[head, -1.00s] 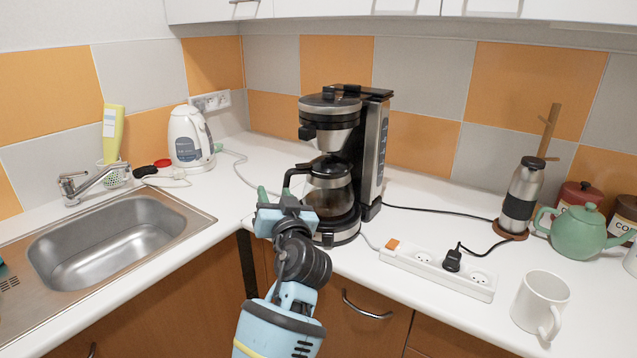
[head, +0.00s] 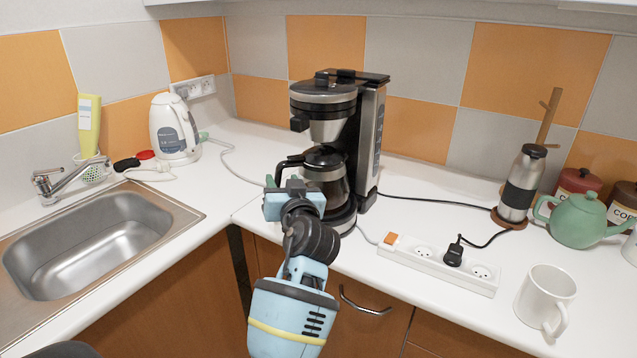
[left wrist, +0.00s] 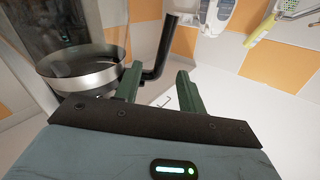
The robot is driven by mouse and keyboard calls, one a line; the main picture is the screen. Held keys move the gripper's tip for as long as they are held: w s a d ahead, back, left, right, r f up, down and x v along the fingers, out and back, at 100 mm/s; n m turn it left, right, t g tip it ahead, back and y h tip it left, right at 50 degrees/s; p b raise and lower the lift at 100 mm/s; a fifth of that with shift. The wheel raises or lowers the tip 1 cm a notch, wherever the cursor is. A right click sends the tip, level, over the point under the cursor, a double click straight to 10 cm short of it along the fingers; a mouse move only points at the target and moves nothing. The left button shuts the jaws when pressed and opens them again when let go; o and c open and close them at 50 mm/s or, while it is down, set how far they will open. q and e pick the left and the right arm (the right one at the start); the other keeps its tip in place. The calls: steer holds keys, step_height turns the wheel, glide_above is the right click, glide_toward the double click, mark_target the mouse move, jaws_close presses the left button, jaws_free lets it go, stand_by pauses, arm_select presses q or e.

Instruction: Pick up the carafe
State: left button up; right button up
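The carafe (head: 327,177) is glass with a black lid and handle, and sits in the black and silver coffee maker (head: 369,130). Its black handle (head: 281,168) points left. In the left wrist view, the carafe's metal band (left wrist: 85,72) is at left and its handle (left wrist: 166,45) shows just past the fingertips. My left gripper (head: 288,185) is at the handle, in front of the carafe's left side. In the left wrist view, its green fingers (left wrist: 158,72) are apart with the handle's end showing in the gap. I cannot tell whether they touch it. My right gripper is not in view.
A power strip (head: 437,264) and white mug (head: 545,298) are to the right on the counter. A steel flask (head: 521,185) and green teapot (head: 578,220) stand farther right. The sink (head: 95,245) and white kettle (head: 174,130) are left. Counter between kettle and carafe is mostly clear.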

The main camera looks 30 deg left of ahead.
mark_target(280, 175)
arm_select(q)
steer(key=shift+w+a+r, duration=0.1)
steer(key=shift+w+a, duration=0.2)
steer(key=x, duration=0.4)
steer(key=shift+w+a+p, duration=0.1)
steer(key=shift+w+p, duration=0.05)
steer(key=shift+p, duration=0.15)
jaws_close()
stand_by(0.7)
stand_by(0.5)
